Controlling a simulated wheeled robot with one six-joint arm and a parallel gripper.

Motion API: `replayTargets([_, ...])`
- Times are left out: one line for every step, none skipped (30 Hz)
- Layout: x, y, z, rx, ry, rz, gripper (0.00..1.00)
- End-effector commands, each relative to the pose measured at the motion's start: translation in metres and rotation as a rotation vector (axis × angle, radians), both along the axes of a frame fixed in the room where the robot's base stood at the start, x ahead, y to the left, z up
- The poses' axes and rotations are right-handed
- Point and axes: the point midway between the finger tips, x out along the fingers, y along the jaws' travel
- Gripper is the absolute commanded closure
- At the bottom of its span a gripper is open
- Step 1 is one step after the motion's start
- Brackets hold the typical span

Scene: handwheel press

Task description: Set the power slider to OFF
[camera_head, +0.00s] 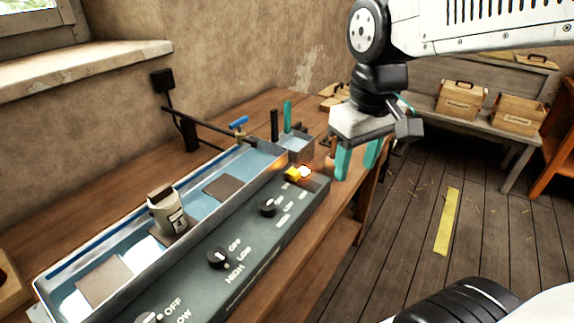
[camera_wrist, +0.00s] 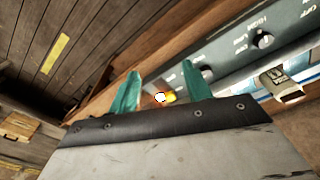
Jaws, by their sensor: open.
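The power slider shows as a small yellow handle (camera_head: 292,174) at the far end of the grey control panel (camera_head: 255,262), beside a glowing orange-white lamp (camera_head: 305,171). The lettering near it is too small to read surely, so its setting cannot be told. In the wrist view the yellow handle (camera_wrist: 171,97) and the lamp (camera_wrist: 160,97) show between the teal fingers, partly hidden by the gripper body. My gripper (camera_head: 357,168) is open and empty, with its fingers pointing down, to the right of the slider and apart from it.
Black knobs (camera_head: 217,258) with OFF, LOW and HIGH labels line the panel. Behind it, a blue-lined trough (camera_head: 62,276) holds a pale canister (camera_head: 165,214). Upright teal and black handles (camera_head: 287,116) stand beyond the slider. The floor right of the bench is open.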

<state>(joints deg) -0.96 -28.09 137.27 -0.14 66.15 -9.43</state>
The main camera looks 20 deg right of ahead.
Motion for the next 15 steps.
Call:
replayTargets([0.024,0.002,-0.003,-0.003,0.018,0.042,0.51])
replayTargets([0.037,0.004,-0.005,-0.004,0.024,0.069,0.51])
replayTargets([0.055,0.005,-0.008,-0.006,0.029,0.106,0.51])
replayTargets([0.069,0.007,-0.011,-0.008,0.034,0.134,0.51])
replayTargets([0.083,0.008,-0.014,-0.009,0.039,0.162,0.51])
replayTargets([0.101,0.011,-0.02,-0.01,0.045,0.198,0.51])
replayTargets([0.113,0.012,-0.025,-0.011,0.049,0.224,0.51])
replayTargets([0.126,0.014,-0.03,-0.013,0.053,0.248,0.51])
replayTargets([0.141,0.016,-0.037,-0.013,0.059,0.28,0.51])
replayTargets([0.153,0.017,-0.042,-0.014,0.062,0.303,0.51])
replayTargets([0.163,0.019,-0.048,-0.015,0.065,0.324,0.51])
replayTargets([0.174,0.02,-0.055,-0.015,0.07,0.349,0.51])
replayTargets([0.183,0.022,-0.06,-0.016,0.072,0.367,0.51])
replayTargets([0.19,0.023,-0.065,-0.016,0.074,0.381,0.51])
replayTargets([0.198,0.024,-0.07,-0.016,0.076,0.4,0.51])
